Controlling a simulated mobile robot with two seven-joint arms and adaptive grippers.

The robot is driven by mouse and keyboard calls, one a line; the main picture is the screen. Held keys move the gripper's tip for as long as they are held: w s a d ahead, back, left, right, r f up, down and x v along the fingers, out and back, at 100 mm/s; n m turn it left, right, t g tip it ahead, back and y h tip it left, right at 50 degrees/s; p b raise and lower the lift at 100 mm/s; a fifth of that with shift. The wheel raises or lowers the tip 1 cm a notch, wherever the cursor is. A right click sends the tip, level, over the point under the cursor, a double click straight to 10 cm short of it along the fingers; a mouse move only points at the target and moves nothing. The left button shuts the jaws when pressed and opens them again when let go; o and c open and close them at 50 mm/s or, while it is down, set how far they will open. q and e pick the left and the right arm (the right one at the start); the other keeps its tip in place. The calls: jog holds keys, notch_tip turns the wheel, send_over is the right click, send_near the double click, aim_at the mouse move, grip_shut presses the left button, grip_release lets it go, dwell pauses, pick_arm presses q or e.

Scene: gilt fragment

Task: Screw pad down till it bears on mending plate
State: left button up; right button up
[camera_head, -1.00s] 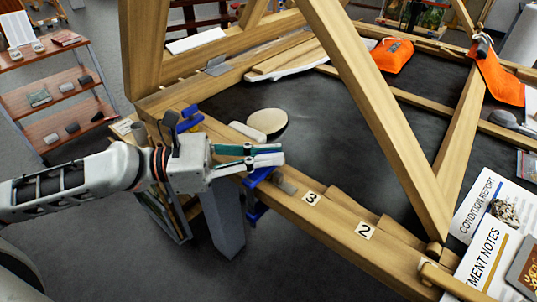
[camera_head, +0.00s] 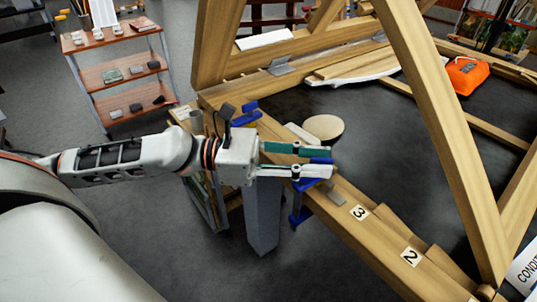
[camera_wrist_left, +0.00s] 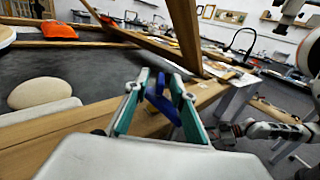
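A blue clamp (camera_head: 298,214) sits on the near wooden beam, and its upper part also shows in the wrist view (camera_wrist_left: 161,103). The pad at its screw end is too small or hidden to make out. A grey metal plate (camera_head: 336,194) lies on the beam beside the clamp, probably the mending plate. My left gripper (camera_head: 332,161) is over the beam with its fingers apart, one on each side of the blue clamp's top part; it also shows in the wrist view (camera_wrist_left: 159,79). My right arm shows at the right of the wrist view; its finger state is unclear.
A second blue clamp (camera_head: 245,114) stands on the beam left of my gripper. A round pale pad (camera_head: 324,127) lies behind the beam. A diagonal timber (camera_head: 440,130) rises to the right. Number tags (camera_head: 359,212) mark the beam's clear stretch.

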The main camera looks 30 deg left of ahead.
pick_arm(q)
jog(key=v, duration=1)
jog(key=shift+s+a, duration=0.2)
jog(key=shift+a, duration=0.1)
dwell(0.6)
jog(key=a+f+m+t+y+p, duration=0.15)
jog(key=f+m+y+p, duration=0.35)
jog(key=f, duration=0.6)
jog(key=a+f+m+t+y, duration=0.1)
jog(key=a+f+m+y, duration=0.4)
jog(key=f, duration=0.6)
jog(key=s+d+f+m+y+p, duration=0.3)
jog(key=s+d+f+m, duration=0.6)
jog(key=m, duration=0.8)
notch_tip(320, 180, down, 2)
jog(key=shift+s+d+f+m+p, duration=0.15)
jog(key=shift+s+d+m+p, duration=0.2)
jog(key=shift+d+p, duration=0.65)
pick_arm(e)
jog(key=shift+m, duration=0.4)
jog(key=r, duration=0.3)
jog(key=s+r, duration=0.1)
jog(key=r, duration=0.1)
jog(key=shift+a+r, duration=0.1)
jog(key=shift+a, duration=0.25)
pick_arm(q)
jog(key=shift+d, duration=0.2)
